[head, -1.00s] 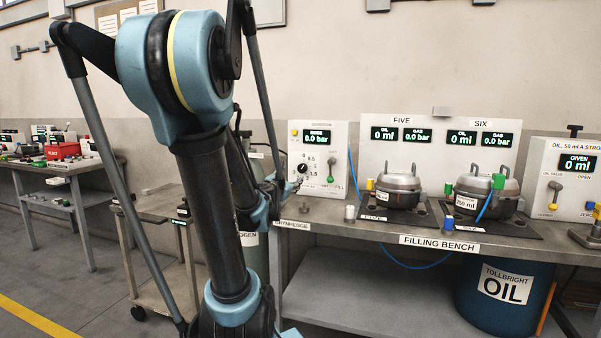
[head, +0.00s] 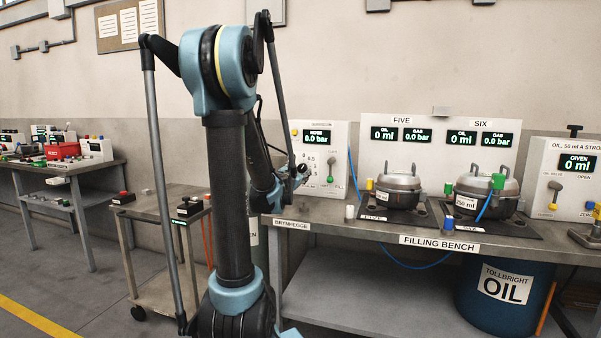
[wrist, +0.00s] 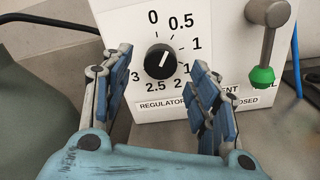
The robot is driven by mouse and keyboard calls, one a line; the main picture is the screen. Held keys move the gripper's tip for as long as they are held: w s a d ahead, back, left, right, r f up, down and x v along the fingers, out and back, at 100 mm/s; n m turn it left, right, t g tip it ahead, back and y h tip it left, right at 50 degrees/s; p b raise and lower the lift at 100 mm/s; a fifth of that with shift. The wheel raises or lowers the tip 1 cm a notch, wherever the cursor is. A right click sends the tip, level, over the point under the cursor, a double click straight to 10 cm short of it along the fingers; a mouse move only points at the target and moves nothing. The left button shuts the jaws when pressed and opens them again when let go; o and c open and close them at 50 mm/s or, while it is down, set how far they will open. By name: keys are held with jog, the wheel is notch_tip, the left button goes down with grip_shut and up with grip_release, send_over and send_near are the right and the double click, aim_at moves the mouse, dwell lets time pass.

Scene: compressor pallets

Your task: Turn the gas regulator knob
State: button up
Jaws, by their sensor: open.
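The regulator knob (wrist: 160,61) is a round black knob with a white mark, on a white panel (wrist: 117,22) with a printed scale from 0 to 3. My gripper (wrist: 161,76) is open, with one blue-padded finger on each side of the knob in the wrist view. I cannot tell whether either finger touches it. In the head view my gripper (head: 299,174) is in front of the panel (head: 340,133), whose display reads 0.0 bar, and mostly hides the knob.
A lever with a green tip (wrist: 262,77) hangs right of the dial, close to my right finger. A blue hose (head: 352,170) runs by the panel. Two pots (head: 398,187) stand on the filling bench (head: 345,211). A cart (head: 150,203) stands left of my arm.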

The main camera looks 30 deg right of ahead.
aim_at(301, 169)
jog(key=shift+x, duration=1.9)
jog(key=c, duration=1.1)
